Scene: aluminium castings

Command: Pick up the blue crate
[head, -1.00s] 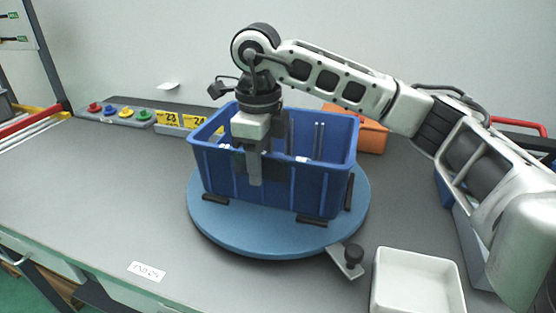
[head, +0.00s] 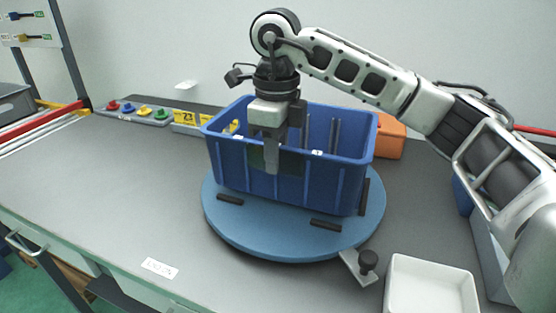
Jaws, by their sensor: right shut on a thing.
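The blue crate (head: 230,165) is an open plastic bin over the round blue turntable (head: 265,242). It looks level and seems slightly raised, with a small gap above the black pads at its front. My right gripper (head: 272,155) points down at the crate's near long wall, one finger outside it and the other inside. It is shut on that wall near the rim. The crate's far inside and floor are mostly hidden. My left gripper is not in view.
A white tray (head: 430,292) stands at the front right, beside the black-knobbed clamp (head: 366,262). An orange bin (head: 390,138) is behind the crate. The left tabletop is clear.

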